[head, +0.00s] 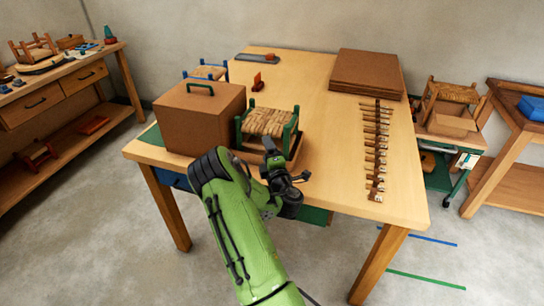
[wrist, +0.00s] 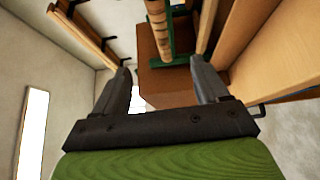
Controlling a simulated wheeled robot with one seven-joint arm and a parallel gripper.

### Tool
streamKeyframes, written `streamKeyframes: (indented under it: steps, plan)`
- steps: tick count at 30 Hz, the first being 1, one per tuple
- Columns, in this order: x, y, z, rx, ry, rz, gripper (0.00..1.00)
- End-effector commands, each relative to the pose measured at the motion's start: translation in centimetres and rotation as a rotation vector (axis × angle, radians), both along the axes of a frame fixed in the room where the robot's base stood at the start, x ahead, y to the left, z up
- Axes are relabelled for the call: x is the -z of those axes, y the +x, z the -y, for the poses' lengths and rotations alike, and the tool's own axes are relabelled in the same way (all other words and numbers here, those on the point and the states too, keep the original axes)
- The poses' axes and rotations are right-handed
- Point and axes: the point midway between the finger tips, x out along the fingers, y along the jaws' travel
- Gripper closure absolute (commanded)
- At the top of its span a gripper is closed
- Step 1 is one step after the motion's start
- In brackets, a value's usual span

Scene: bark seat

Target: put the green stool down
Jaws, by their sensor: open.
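The green stool (head: 267,122) has a woven straw seat and green legs. It stands upright on the wooden table (head: 310,103), just right of a brown box. My gripper (head: 285,162) is at the front of the stool, low by the table's front edge, and partly hides its front right leg. In the wrist view my gripper (wrist: 160,68) is open, its two fingers apart with nothing clamped. Part of the stool (wrist: 157,28), a pale bar with green pieces, shows just past the fingertips. I cannot tell whether a finger touches it.
The brown box (head: 200,117) with a green handle stands close left of the stool. A blue-legged stool (head: 207,71) is behind it. A row of small labelled brown pieces (head: 375,150) runs down the right side. Brown boards (head: 366,72) lie at the back right. The table's middle is clear.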

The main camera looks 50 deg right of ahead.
Motion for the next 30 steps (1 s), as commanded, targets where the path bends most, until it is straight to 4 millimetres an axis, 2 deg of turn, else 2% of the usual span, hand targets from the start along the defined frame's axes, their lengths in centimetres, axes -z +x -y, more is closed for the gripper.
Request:
streamKeyframes:
  steps: [5,8,10,12,14,17,20,21,23,24,26,27,30]
  plan:
    - [-0.7,0.1,0.1,0.021,0.014,0.022,0.26]
    - [-3.7,-0.2,0.6,0.123,0.103,0.124,0.26]
    - [-6.2,-0.8,0.7,0.23,0.231,0.228,0.26]
    - [-8.1,-1.6,-0.1,0.33,0.397,0.32,0.26]
    - [-9.1,-2.1,-1.5,0.397,0.559,0.377,0.26]
    - [-10.3,-2.9,-5.9,0.471,0.851,0.414,0.26]
    - [-11.2,-4.0,-12.4,0.489,1.135,0.365,0.26]
    - [-11.6,-4.7,-15.4,0.486,1.237,0.321,0.26]
    - [-12.2,-6.2,-20.1,0.469,1.369,0.23,0.26]
    - [-12.6,-7.7,-23.3,0.453,1.441,0.157,0.26]
    - [-13.1,-10.5,-27.9,0.425,1.521,0.034,0.26]
    - [-13.4,-12.6,-30.6,0.406,1.554,-0.051,0.26]
    - [-13.3,-17.9,-35.4,0.376,1.574,-0.234,0.26]
